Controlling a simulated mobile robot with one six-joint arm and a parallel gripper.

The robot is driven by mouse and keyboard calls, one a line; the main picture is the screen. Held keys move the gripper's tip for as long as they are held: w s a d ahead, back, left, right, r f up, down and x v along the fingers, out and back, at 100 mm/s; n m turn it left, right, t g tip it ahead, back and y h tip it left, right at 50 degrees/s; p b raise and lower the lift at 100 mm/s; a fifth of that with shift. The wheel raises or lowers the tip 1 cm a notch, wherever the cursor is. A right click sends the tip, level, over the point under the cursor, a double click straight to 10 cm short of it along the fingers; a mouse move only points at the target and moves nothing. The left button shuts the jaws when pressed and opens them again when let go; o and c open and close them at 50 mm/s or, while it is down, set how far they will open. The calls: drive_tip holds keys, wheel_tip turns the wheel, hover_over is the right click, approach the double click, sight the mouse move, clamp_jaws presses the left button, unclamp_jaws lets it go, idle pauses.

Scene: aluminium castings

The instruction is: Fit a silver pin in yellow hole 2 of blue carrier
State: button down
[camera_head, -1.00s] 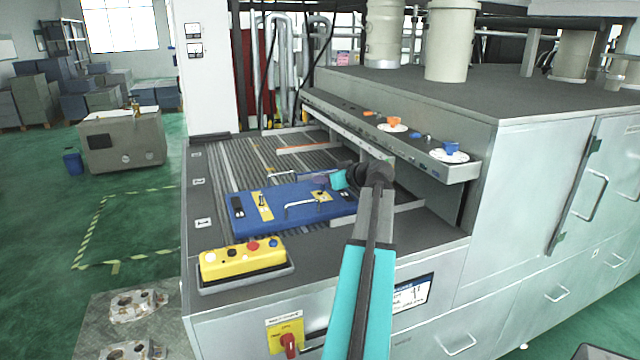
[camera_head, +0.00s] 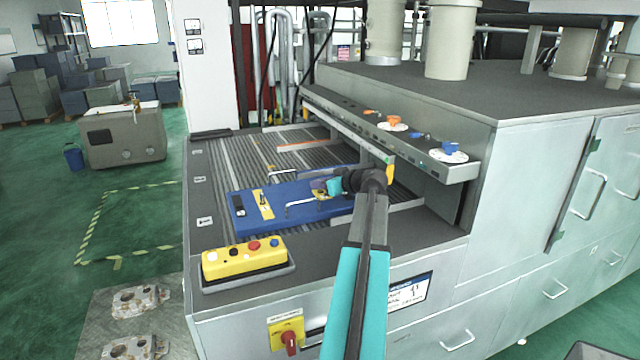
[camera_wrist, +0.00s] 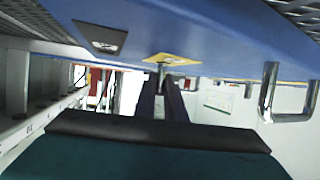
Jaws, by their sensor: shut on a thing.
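The blue carrier (camera_head: 275,216) lies flat on the ribbed bed. It has a left yellow plate (camera_head: 264,205) and a right yellow plate, partly hidden by my gripper (camera_head: 318,187). A small upright piece shows on the left plate, too small to make out. In the wrist view the carrier (camera_wrist: 225,35) fills the top, and my gripper (camera_wrist: 163,84) is shut on a short silver pin (camera_wrist: 162,69). The pin's end is at a yellow plate (camera_wrist: 172,59). The hole is hidden, so I cannot tell whether the pin is inside it.
Silver handles rise from the carrier; the near one (camera_head: 302,206) stands close to my gripper. A yellow button box (camera_head: 243,258) sits in front. A grey ledge (camera_head: 425,158) with orange and blue pieces runs behind and to the right of my arm.

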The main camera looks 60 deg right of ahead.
drive_tip(key=shift+f, duration=0.3)
drive_tip(key=shift+f, duration=0.15)
drive_tip(key=c, duration=1.8)
unclamp_jaws()
drive_tip(key=shift+r, duration=0.2)
drive_tip(key=shift+s+a, duration=0.1)
drive_tip(key=shift+s, duration=0.15)
drive_tip(key=b+v, duration=0.3)
drive_tip(key=v, duration=0.8)
drive_tip(key=shift+s+r, duration=0.15)
drive_tip(key=shift+s, duration=0.1)
drive_tip(key=shift+w, duration=0.15)
